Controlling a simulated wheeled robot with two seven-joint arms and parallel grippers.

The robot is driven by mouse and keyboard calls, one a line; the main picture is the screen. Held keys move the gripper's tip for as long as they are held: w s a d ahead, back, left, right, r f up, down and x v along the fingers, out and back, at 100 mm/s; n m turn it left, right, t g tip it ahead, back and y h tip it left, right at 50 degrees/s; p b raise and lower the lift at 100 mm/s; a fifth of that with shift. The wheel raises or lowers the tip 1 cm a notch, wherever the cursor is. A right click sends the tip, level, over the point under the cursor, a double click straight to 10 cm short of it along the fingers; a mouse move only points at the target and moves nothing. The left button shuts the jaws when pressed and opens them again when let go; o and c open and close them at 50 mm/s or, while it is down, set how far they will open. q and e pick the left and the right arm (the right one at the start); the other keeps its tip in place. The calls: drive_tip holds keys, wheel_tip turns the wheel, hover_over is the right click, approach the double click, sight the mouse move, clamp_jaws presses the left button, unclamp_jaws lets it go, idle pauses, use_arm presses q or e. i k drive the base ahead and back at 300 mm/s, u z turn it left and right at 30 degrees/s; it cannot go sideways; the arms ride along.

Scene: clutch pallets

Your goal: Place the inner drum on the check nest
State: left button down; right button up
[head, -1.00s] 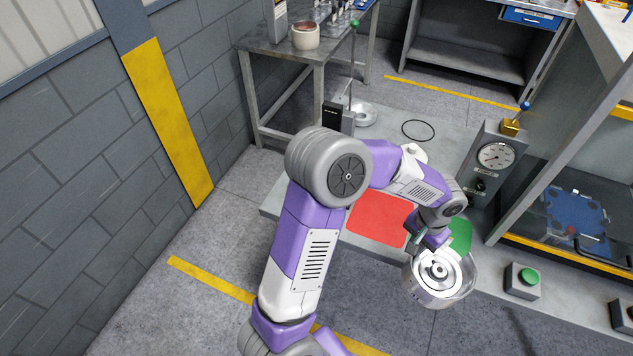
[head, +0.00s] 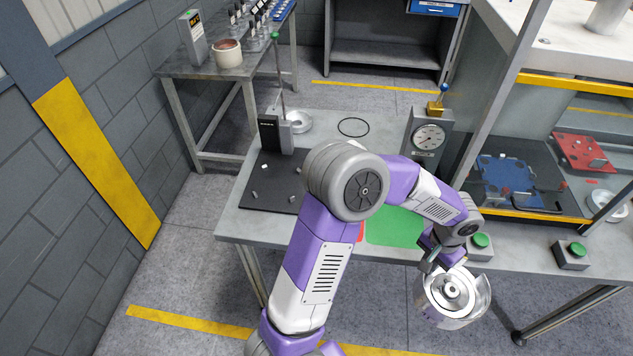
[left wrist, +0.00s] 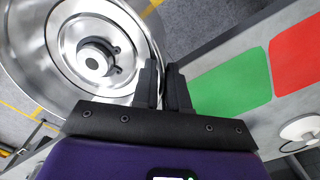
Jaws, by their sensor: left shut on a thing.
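The inner drum (head: 436,308) is a shiny metal cup with a hub in its middle. My left gripper (head: 432,262) is shut on its rim and holds it in the air, in front of the bench's front edge. In the left wrist view the drum (left wrist: 64,72) fills the upper left, with its wall at the fingers (left wrist: 163,88). A silver round seat (head: 299,122) beside a gauge stand (head: 272,135) at the back of the bench may be the check nest; I cannot tell for sure. My right gripper is out of view.
The bench (head: 325,122) carries a green mat (head: 393,226), a mostly hidden red mat, a black mat (head: 262,200) with small parts, a black ring (head: 353,127) and a dial gauge (head: 430,137). Green buttons (head: 481,241) and a glass-sided enclosure (head: 560,90) stand at right.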

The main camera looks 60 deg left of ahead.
sight(278, 185)
drive_tip(key=z, duration=1.9)
drive_tip(key=k, duration=1.8)
drive_tip(key=u, duration=1.8)
